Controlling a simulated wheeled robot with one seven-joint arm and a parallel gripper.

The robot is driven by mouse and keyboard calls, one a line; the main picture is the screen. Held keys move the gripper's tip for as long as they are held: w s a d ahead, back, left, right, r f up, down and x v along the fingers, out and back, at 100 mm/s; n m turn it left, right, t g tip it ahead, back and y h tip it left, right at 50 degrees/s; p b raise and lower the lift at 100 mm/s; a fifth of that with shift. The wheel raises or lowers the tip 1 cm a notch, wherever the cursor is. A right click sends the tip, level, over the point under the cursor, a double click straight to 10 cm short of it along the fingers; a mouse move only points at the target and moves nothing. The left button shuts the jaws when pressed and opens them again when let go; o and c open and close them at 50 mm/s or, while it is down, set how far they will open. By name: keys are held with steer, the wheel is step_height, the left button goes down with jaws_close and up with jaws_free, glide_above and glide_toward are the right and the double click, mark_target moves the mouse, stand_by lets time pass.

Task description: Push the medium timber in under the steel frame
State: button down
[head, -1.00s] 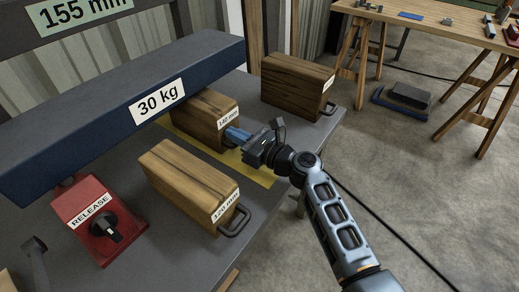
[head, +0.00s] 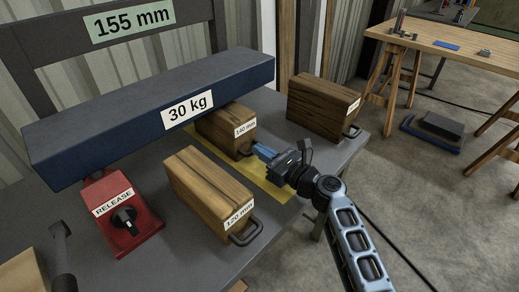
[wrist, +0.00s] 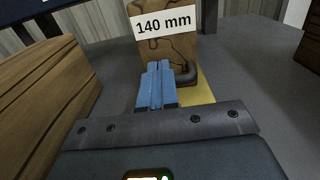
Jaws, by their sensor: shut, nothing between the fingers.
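The medium timber (head: 222,128), labelled 140 mm, lies on the bench with its far part under the blue steel frame (head: 120,118) marked 30 kg. Its labelled end sticks out toward my gripper. In the wrist view the timber's end face (wrist: 168,48) is straight ahead, with its dark handle (wrist: 187,75) low at the right. My gripper (head: 258,150) is shut and empty, its blue fingertips (wrist: 159,66) low before that face and beside the handle. I cannot tell whether they touch the timber.
A 120 mm timber (head: 208,190) lies to the left of my gripper, and a taller dark timber (head: 320,105) to the right. A red RELEASE box (head: 122,210) stands at the left under the frame. A yellow strip (head: 275,185) marks the bench beneath the medium timber.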

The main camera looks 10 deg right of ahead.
steer(key=v, duration=0.9)
steer(key=shift+s+d, duration=0.25)
steer(key=shift+s, duration=0.1)
